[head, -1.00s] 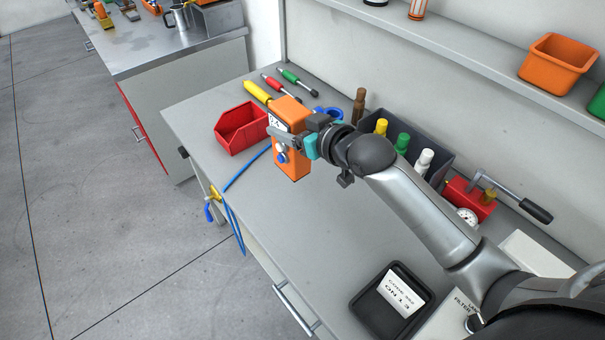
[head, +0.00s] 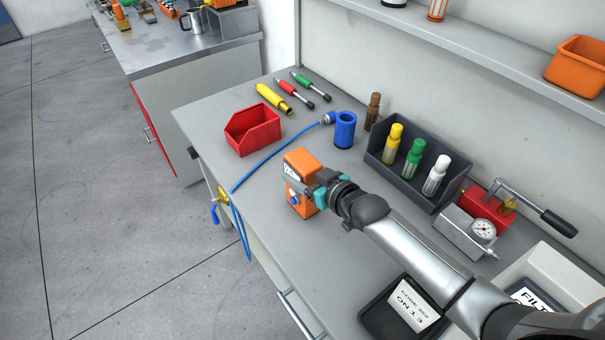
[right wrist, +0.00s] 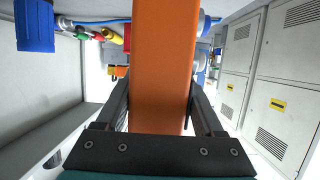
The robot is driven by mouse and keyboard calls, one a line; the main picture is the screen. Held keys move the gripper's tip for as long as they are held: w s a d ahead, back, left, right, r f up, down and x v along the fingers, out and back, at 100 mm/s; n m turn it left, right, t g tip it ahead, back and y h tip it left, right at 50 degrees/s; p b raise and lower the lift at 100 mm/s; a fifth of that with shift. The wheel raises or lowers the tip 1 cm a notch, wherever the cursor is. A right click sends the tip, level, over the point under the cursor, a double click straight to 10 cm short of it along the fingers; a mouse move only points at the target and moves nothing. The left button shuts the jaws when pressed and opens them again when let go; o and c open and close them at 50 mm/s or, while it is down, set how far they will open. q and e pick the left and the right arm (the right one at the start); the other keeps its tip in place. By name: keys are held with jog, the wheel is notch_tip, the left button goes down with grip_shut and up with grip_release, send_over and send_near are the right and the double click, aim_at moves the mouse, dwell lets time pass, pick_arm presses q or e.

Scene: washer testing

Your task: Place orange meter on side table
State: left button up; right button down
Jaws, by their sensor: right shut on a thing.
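The orange meter (head: 300,164) is a boxy block with a white dial face on its left side. It is upright, over the front part of the grey workbench (head: 255,184); I cannot tell whether it touches the surface. My right gripper (head: 308,194) is shut on it from the right. In the right wrist view the orange meter (right wrist: 160,70) fills the space between the two dark fingers of the gripper (right wrist: 160,105). A metal-topped side table (head: 165,42) stands at the back left, with tools and a steel mug on it. My left gripper is not in view.
A red bin (head: 252,130), a blue cylinder (head: 344,130) and a blue hose (head: 275,155) lie near the meter. A dark bottle rack (head: 395,172) and a red gauge pump (head: 484,210) stand at the right. A black tray (head: 375,318) is in front. The floor at left is clear.

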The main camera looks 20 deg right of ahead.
jog(key=shift+w+r, duration=0.1)
jog(key=shift+r, duration=0.05)
jog(key=shift+c, duration=2.3)
grip_release()
jog(key=shift+f, duration=0.25)
jog(key=o, duration=0.5)
jog(key=shift+c, duration=0.2)
jog(key=shift+r, duration=0.2)
jog(key=p+v, duration=0.2)
jog(key=v, duration=1)
